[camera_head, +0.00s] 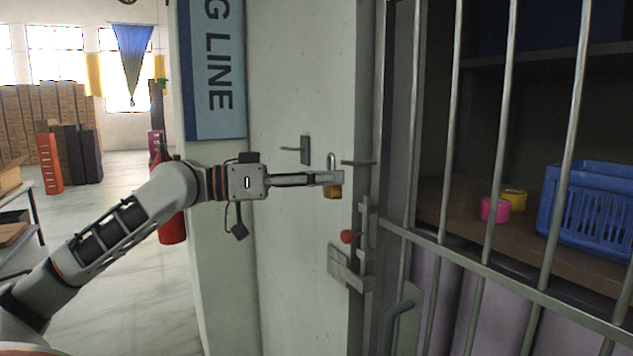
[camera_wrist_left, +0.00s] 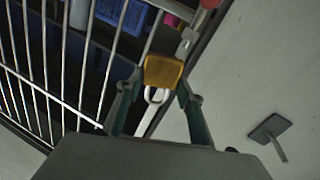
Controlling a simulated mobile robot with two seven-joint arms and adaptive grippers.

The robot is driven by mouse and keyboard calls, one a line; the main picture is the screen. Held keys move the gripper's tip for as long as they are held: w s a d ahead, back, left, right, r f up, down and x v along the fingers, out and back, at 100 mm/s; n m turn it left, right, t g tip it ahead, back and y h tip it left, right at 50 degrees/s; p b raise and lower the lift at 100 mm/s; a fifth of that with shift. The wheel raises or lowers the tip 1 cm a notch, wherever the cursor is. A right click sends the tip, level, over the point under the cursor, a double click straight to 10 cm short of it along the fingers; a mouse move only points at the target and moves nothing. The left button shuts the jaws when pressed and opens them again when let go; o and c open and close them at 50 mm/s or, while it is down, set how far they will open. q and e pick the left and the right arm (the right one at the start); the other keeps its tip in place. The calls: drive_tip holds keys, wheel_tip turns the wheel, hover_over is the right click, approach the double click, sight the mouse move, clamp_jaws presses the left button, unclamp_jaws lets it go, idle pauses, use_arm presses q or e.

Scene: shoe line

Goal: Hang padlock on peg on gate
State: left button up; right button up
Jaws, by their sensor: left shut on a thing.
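My left gripper (camera_head: 334,178) reaches in from the left and is shut on a padlock. The padlock has a brass body (camera_head: 333,192) and a pale shackle (camera_head: 331,160) that points up in the head view. In the left wrist view the brass body (camera_wrist_left: 163,71) sits between the fingers. My right gripper is out of view.
Another peg on a plate (camera_head: 305,150) is on the pale wall, left of the padlock; it also shows in the left wrist view (camera_wrist_left: 270,130). A latch (camera_head: 345,265) with a red knob (camera_head: 347,236) is below. A blue crate (camera_head: 590,212) stands behind the bars.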

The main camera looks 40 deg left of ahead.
use_arm(q)
drive_tip(key=shift+w+d, duration=0.3)
drive_tip(key=shift+w, duration=0.55)
drive_tip(key=shift+w+d+r+p, duration=0.15)
drive_tip(key=shift+r+p, duration=0.05)
drive_tip(key=shift+p, duration=0.1)
drive_tip(key=shift+w+d+f+p, duration=0.15)
drive_tip(key=shift+w+d+p, duration=0.1)
drive_tip(key=shift+w+p, duration=0.55)
drive_tip(key=shift+w+d+f+p, duration=0.25)
drive_tip(key=shift+w+p, duration=0.25)
drive_tip(key=shift+p, duration=0.55)
drive_tip(key=shift+w+d+f+p, duration=0.1)
drive_tip(key=shift+w+d+p, duration=0.15)
drive_tip(key=shift+w+p, duration=0.55)
drive_tip(key=shift+f, duration=0.25)
drive_tip(key=o, duration=1.4)
drive_tip(key=shift+d, duration=0.1)
drive_tip(key=shift+c, duration=0.2)
drive_tip(key=shift+s+f, duration=0.1)
